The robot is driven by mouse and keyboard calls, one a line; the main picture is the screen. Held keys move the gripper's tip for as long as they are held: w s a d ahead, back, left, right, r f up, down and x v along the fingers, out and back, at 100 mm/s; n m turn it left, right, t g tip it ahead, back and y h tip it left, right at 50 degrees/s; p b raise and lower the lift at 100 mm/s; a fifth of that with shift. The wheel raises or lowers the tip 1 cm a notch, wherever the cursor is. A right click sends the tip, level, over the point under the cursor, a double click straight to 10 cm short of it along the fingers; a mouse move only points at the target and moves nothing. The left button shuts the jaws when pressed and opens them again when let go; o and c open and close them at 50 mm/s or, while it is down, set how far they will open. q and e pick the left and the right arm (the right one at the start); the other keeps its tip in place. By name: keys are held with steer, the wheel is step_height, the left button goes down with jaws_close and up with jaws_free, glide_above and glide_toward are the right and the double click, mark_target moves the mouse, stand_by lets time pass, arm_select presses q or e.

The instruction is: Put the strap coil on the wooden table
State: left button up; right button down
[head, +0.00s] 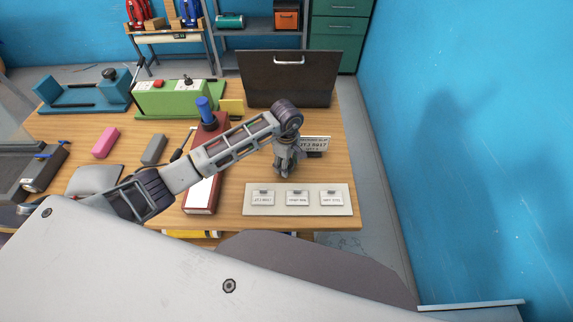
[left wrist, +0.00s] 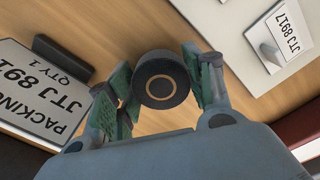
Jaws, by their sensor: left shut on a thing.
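My left gripper (head: 287,170) points down over the front right part of the wooden table (head: 342,165). In the left wrist view, the left gripper (left wrist: 160,88) is shut on the strap coil (left wrist: 160,79), a dark round coil with a tan ring on its face. The coil sits between the two green-padded fingers. Bare wood shows behind it; I cannot tell whether it touches the table. In the head view I cannot make out the coil, as the gripper hides it. My right gripper is not in view.
A packing slip sign (head: 317,143) stands beside the gripper. A white board (head: 298,211) with three labelled tags lies in front of it. A red binder (head: 203,187) lies to the left, and a black case (head: 290,85) stands behind. A blue wall (head: 450,130) is at right.

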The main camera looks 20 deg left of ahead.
arm_select(q)
steer(key=shift+f, duration=0.6)
steer(key=shift+f, duration=0.2)
steer(key=o, duration=1.1)
steer(key=shift+r, duration=0.2)
steer(key=shift+r+b, duration=0.95)
steer(key=shift+r, duration=5.05)
